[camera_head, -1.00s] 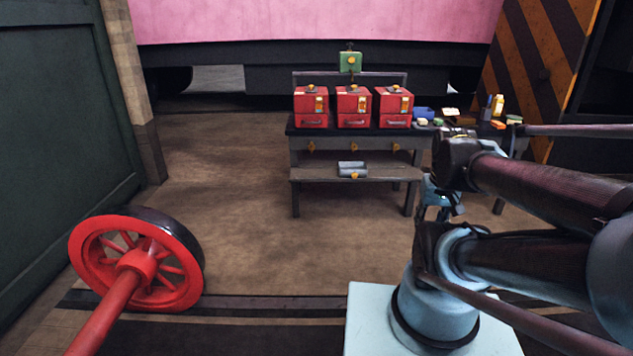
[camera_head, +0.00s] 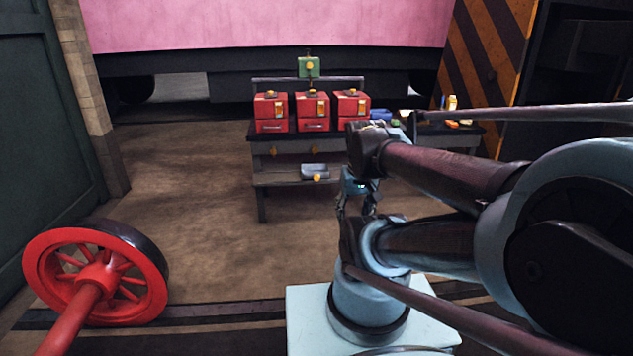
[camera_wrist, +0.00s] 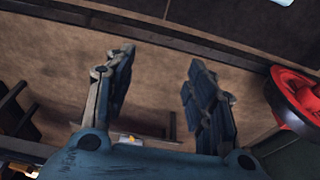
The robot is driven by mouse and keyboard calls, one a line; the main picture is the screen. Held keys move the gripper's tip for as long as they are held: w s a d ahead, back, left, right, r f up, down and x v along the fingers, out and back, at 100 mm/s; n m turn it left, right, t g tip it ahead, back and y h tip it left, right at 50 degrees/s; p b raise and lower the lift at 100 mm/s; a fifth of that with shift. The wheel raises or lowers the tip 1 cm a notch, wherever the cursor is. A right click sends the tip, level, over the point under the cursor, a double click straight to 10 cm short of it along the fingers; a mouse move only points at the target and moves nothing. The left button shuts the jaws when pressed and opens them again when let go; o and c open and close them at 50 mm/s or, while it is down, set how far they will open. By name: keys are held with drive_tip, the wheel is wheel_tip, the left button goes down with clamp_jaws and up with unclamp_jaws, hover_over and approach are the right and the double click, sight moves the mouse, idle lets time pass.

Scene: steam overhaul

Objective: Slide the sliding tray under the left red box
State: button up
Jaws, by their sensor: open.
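Three red boxes stand in a row on the bench top; the left red box (camera_head: 271,112) is at the bench's left end. The sliding tray (camera_head: 314,171) is a small grey tray with a yellow knob on the bench's lower shelf, below and right of the left box. It is partly visible at the bottom of the wrist view (camera_wrist: 131,138). My gripper (camera_wrist: 156,80) is open and empty, its fingers wide apart over bare floor in the wrist view. In the head view it hangs small in front of the bench, partly hidden by my arm.
The bench (camera_head: 262,178) has yellow knobs under its top. A green block (camera_head: 309,67) stands behind the boxes. Small items, including a yellow bottle (camera_head: 452,103), lie at the right. A red wheel (camera_head: 97,277) stands front left. Floor left of the bench is clear.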

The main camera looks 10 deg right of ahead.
drive_tip(key=w+r+t, duration=0.1)
drive_tip(key=w+r, duration=0.3)
drive_tip(key=w, duration=0.8)
drive_tip(key=t, duration=1)
hover_over(317, 178)
drive_tip(key=s, duration=1.7)
wheel_tip(317, 178, down, 31)
drive_tip(key=x, duration=1.7)
drive_tip(key=shift+w, duration=0.25)
